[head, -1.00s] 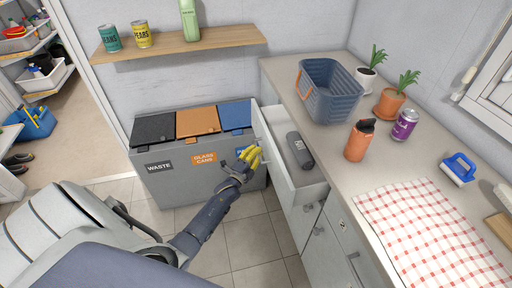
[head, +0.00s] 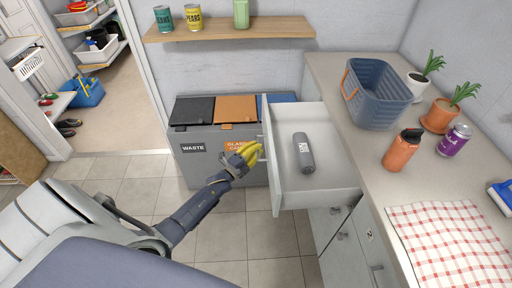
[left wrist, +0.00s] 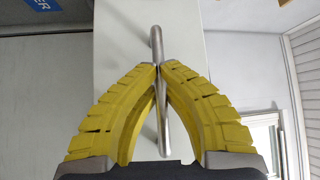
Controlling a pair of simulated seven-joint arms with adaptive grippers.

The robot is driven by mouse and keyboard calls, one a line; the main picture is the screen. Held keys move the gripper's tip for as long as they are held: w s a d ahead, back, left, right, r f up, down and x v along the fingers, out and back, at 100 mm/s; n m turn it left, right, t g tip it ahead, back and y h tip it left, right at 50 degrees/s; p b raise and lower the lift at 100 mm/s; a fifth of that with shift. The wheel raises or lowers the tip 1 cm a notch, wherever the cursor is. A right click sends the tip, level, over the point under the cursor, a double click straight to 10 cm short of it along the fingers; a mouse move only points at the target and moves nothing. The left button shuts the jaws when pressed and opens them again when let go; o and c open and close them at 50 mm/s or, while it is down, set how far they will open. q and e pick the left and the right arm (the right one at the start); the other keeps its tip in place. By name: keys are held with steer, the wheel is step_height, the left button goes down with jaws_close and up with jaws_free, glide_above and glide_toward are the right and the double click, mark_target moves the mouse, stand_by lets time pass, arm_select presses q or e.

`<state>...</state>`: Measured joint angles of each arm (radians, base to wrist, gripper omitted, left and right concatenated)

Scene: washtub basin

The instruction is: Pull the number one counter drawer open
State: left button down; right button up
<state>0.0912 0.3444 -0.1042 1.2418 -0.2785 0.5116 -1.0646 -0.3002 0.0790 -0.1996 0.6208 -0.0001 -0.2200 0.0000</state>
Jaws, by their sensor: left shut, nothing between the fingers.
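The counter drawer (head: 272,172) stands well out from the counter, its inside exposed from above. A dark grey bottle (head: 304,153) lies in it. My left gripper (head: 257,150), with yellow fingers, is at the outer side of the drawer front, by its handle. In the left wrist view, the fingertips (left wrist: 160,67) meet at the metal bar handle (left wrist: 155,38), and part of the bar shows in the gap below the tips. The gripper is shut; whether the fingers enclose the bar is hard to tell. No number shows on the drawer front. My right gripper is not in view.
Waste bins (head: 195,150) stand left of and behind the drawer. The counter (head: 350,145) holds a blue basket (head: 377,95), an orange bottle (head: 402,150), a purple can (head: 455,140) and a checked cloth (head: 445,245). Tiled floor (head: 222,235) is clear below the arm.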

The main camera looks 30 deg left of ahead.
arm_select(q)
steer(key=shift+d, duration=0.1)
steer(key=c, duration=1.5)
jaws_free()
steer(key=shift+o, duration=0.2)
steer(key=v, duration=1.2)
